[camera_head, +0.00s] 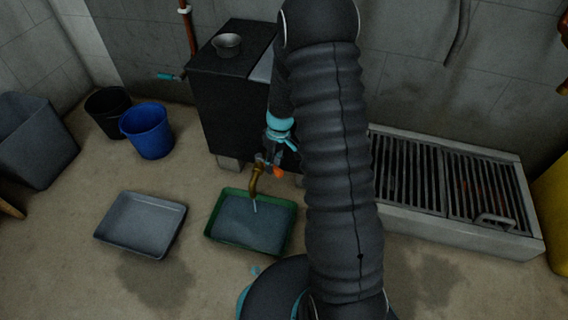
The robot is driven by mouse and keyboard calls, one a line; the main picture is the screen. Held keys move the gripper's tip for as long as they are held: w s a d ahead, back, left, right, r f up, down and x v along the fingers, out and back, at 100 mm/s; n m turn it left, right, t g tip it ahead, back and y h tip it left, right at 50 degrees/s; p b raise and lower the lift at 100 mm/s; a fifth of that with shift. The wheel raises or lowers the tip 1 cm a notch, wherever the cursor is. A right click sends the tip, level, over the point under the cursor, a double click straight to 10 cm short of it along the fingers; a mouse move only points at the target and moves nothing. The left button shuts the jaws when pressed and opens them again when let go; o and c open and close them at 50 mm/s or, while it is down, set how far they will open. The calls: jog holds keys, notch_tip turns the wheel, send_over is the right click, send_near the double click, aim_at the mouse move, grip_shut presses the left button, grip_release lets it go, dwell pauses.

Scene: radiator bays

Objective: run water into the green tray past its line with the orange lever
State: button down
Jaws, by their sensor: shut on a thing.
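The green tray (292,247) lies on the floor below a brass tap (254,182). A thin pale stream runs from the spout down into the tray, and bluish water covers its floor. I cannot make out the tray's line or the water level against it. The orange lever (278,172) shows as a small orange end beside the tap, at the front of a black cabinet (232,100). My gripper (270,160) is at the tap, right by the lever, and looks closed on it. My arm hides part of the cabinet and the fingers are small and dark.
A grey tray (142,222) lies left of the green one, with a dark wet patch on the floor before it. A blue bucket (147,132), a black bucket (106,110) and a grey bin (38,140) stand at left. A grated trough (450,190) is at right.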

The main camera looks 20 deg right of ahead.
jog(key=shift+s, duration=0.15)
jog(key=c, duration=0.9)
grip_release()
jog(key=shift+c, duration=0.2)
notch_tip(320, 180, up, 12)
jog(key=w+d, duration=0.1)
jog(key=d, duration=0.1)
jog(key=shift+f, duration=0.1)
